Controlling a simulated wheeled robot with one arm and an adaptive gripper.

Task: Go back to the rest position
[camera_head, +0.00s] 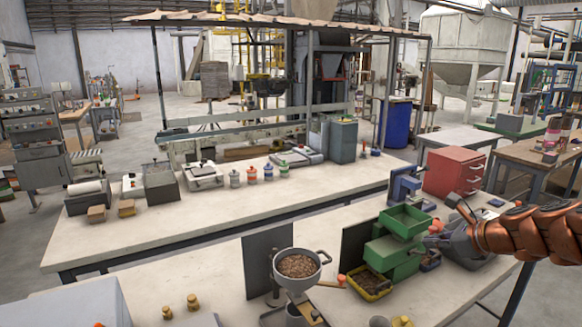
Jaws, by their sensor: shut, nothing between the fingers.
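My copper-coloured arm reaches in from the right edge in the head camera view. My gripper (438,241) is at its left end, small and grey, over the right part of the front bench (345,222). It is shut with nothing held. It appears beside the green trays (406,221) and in front of a grey device (468,249). My arm hides part of that device. I cannot tell the exact gap between the gripper and these things.
A pan of brown pellets (298,266) stands at the front, by dark upright panels. A yellow bin (370,284) sits below the green trays. A blue press (403,186) and a red drawer cabinet (454,172) stand behind. The rear bench (225,215) has a clear front strip.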

